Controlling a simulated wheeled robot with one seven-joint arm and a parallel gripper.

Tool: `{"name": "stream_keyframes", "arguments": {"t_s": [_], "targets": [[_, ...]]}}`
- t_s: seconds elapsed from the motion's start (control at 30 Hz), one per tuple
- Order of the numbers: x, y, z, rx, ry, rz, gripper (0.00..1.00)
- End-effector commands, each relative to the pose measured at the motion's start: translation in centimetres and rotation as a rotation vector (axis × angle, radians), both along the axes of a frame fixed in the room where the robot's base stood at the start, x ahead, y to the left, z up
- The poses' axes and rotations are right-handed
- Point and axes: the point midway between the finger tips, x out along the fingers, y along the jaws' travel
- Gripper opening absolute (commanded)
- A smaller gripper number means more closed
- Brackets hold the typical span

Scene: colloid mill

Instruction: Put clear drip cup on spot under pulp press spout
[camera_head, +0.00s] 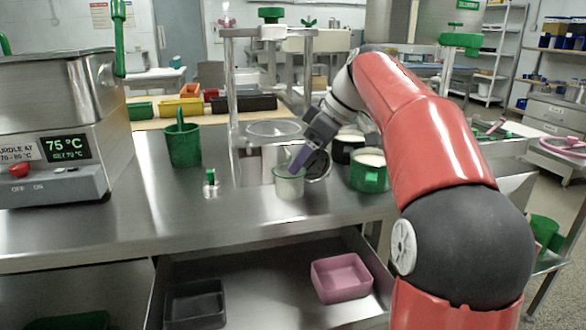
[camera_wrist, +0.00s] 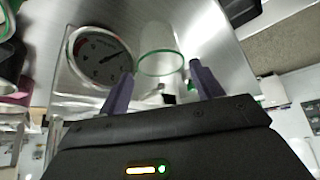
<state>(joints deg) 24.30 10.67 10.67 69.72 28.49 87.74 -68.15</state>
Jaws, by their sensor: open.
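The clear drip cup (camera_head: 289,183) has a green rim and stands upright on the steel counter, close in front of the pulp press (camera_head: 272,143). In the wrist view the cup (camera_wrist: 158,42) shows its green rim between and beyond my finger tips. My gripper (camera_head: 299,160) reaches down to the cup's rim from the upper right. Its purple fingers (camera_wrist: 161,72) are apart, one on each side of the rim, with gaps visible in the wrist view. The press spout and the spot under it cannot be made out.
A round gauge (camera_head: 318,166) sits right beside the cup, and a green mug (camera_head: 369,171) stands farther right. A green container (camera_head: 183,145) and a small green-topped fitting (camera_head: 211,183) are left. An open drawer below holds a pink bin (camera_head: 342,278) and a dark bin (camera_head: 195,304).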

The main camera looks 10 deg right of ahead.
Motion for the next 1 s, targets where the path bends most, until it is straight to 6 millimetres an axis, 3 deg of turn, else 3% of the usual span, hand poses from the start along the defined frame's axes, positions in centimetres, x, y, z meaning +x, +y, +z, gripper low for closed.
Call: {"name": "stream_keyframes", "arguments": {"t_s": [0.1,0.3,1.0], "targets": [[-0.7,-1.2,2.3,0.000,-0.002,-0.002,0.65],[-1.5,-2.2,4.3,0.000,-0.001,-0.001,0.65],[-1.7,-2.5,4.7,0.000,0.000,0.000,0.65]]}}
